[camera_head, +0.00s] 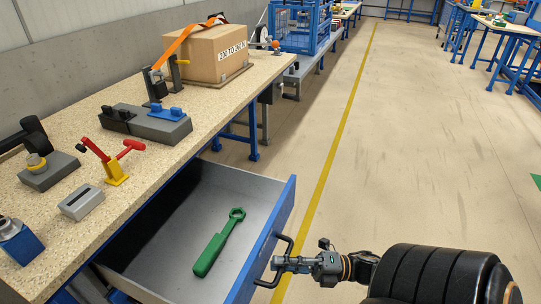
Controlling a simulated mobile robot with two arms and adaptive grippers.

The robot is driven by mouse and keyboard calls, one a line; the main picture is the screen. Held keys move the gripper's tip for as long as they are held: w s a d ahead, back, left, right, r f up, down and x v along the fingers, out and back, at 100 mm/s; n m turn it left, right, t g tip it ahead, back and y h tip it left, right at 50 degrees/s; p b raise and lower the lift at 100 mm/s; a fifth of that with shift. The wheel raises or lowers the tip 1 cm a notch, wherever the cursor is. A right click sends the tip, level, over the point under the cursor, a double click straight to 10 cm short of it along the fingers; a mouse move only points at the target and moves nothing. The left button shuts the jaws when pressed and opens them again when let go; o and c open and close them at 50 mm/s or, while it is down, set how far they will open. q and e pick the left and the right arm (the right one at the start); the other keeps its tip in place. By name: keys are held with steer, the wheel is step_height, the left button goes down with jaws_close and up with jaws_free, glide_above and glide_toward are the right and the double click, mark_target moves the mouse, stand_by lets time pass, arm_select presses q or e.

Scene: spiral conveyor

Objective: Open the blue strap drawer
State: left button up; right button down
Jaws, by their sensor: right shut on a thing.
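The blue-fronted drawer (262,240) stands pulled well out from under the workbench at the lower left. Its grey inside shows, with a green ring-ended wrench (220,243) lying on its floor. A dark bar handle (271,261) is on the outer side of the blue front. My right gripper (281,263) comes in from the lower right and is shut on the handle. My left gripper is not in view.
The workbench (217,96) above the drawer holds a strapped cardboard box (213,52), a red-handled clamp (113,160) and several grey fixtures. The floor to the right is open, with a yellow line (340,130) along it.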

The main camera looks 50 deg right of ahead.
steer(key=shift+s+d, duration=0.15)
steer(key=shift+s, duration=0.2)
steer(key=c, duration=1.3)
jaws_free()
steer(key=shift+c, duration=0.2)
steer(key=v, duration=1.2)
